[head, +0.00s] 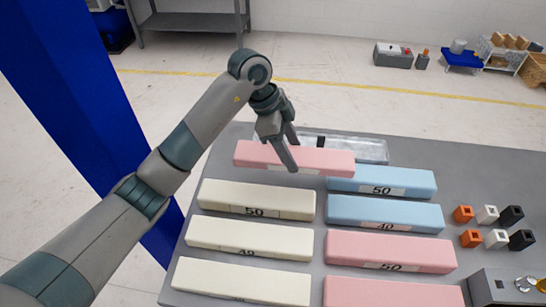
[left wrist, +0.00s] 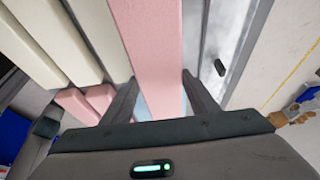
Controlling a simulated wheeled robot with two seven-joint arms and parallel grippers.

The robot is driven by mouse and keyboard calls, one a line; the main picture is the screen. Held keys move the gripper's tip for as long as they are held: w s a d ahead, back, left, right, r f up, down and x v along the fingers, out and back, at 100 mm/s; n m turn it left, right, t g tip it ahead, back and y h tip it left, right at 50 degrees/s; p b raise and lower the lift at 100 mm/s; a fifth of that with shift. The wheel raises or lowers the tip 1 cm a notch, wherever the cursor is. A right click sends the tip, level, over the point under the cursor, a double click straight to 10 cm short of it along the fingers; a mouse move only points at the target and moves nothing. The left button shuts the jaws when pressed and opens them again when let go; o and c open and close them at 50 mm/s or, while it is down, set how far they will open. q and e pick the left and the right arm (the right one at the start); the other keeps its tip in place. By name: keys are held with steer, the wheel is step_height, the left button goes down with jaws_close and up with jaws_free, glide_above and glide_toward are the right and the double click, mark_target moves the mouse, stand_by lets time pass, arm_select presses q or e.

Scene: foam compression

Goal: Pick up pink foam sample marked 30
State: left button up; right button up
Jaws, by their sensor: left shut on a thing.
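A pink foam block (head: 300,160) is in my left gripper (head: 287,150), above the far end of the table. It is long and lies level; its label is mostly hidden by the gripper, so I cannot read a number. In the left wrist view the pink block (left wrist: 146,50) runs between the two fingers (left wrist: 163,100), which are on either side of it. Another pink block (head: 390,252) marked 50 lies on the table at the right. One more pink block (head: 390,292) lies at the near edge, its label out of view. My right gripper is not in view.
Several cream blocks (head: 256,199) lie in a column at the left, and two blue blocks (head: 382,181) lie at the right. A metal tray (head: 372,149) is behind the held block. Small orange, white and black pieces (head: 487,215) stand at the right.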

mark_target(308, 159)
arm_select(q)
steer(key=shift+s+d+r+b, duration=0.2)
steer(key=shift+s+d+r, duration=0.2)
steer(key=shift+d, duration=0.25)
steer(key=shift+s+d+r+b, duration=0.15)
steer(key=shift+s+d+r, duration=0.1)
steer(key=shift+d+r, duration=0.3)
